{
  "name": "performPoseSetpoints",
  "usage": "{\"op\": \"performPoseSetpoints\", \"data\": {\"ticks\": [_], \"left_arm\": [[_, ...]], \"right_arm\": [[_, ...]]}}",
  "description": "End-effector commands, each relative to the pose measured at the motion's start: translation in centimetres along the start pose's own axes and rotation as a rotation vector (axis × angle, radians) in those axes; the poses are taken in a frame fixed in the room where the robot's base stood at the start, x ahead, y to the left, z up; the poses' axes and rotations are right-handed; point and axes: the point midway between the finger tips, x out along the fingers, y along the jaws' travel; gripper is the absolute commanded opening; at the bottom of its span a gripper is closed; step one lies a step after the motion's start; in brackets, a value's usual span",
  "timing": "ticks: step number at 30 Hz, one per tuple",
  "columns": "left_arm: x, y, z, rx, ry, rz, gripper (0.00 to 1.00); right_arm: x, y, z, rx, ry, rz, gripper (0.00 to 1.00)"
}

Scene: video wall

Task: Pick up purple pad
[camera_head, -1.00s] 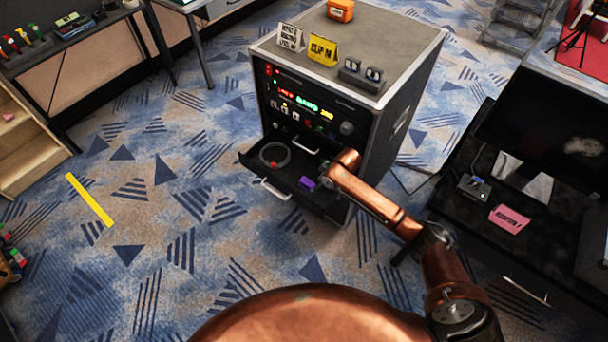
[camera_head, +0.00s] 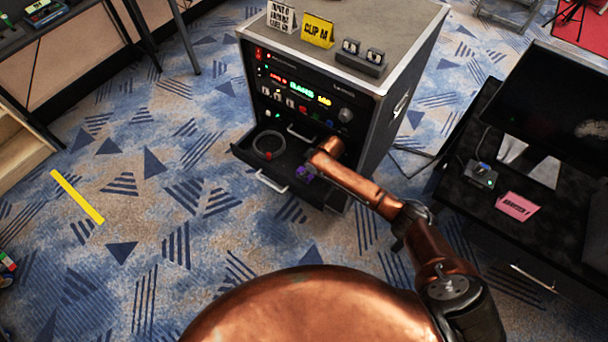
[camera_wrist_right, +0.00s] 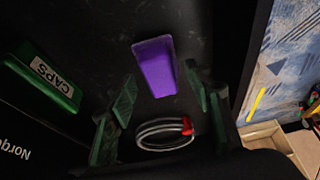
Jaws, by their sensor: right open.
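The purple pad (camera_wrist_right: 155,68) lies in the dark open drawer (camera_head: 240,151) of the rack cabinet. In the head view only a small part of the pad (camera_head: 304,173) shows, beside and partly behind my right gripper (camera_head: 309,172). In the right wrist view my right gripper (camera_wrist_right: 160,100) is open, its two green-looking fingers apart with the pad between and just beyond their tips. Nothing is held. I cannot tell whether the fingers touch the drawer floor. My left gripper is not in view.
A coiled cable with a red clip (camera_wrist_right: 163,134) lies in the drawer near the pad. A green box marked CAPS (camera_wrist_right: 43,76) is at the left of the wrist view. The cabinet (camera_head: 330,75) rises behind the drawer. A black desk (camera_head: 475,215) stands at right.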

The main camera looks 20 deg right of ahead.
Motion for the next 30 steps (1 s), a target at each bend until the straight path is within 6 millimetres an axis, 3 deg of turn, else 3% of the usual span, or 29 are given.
{"op": "performPoseSetpoints", "data": {"ticks": [6, 24, 30], "left_arm": [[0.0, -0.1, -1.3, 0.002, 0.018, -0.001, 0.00], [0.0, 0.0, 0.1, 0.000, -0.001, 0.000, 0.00], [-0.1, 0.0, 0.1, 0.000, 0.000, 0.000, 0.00]], "right_arm": [[0.0, 0.0, -0.1, -0.001, 0.001, 0.000, 0.46], [0.0, 0.0, -0.1, -0.001, 0.001, 0.000, 0.05], [0.0, 0.0, -0.1, -0.001, 0.001, 0.000, 0.05]]}}
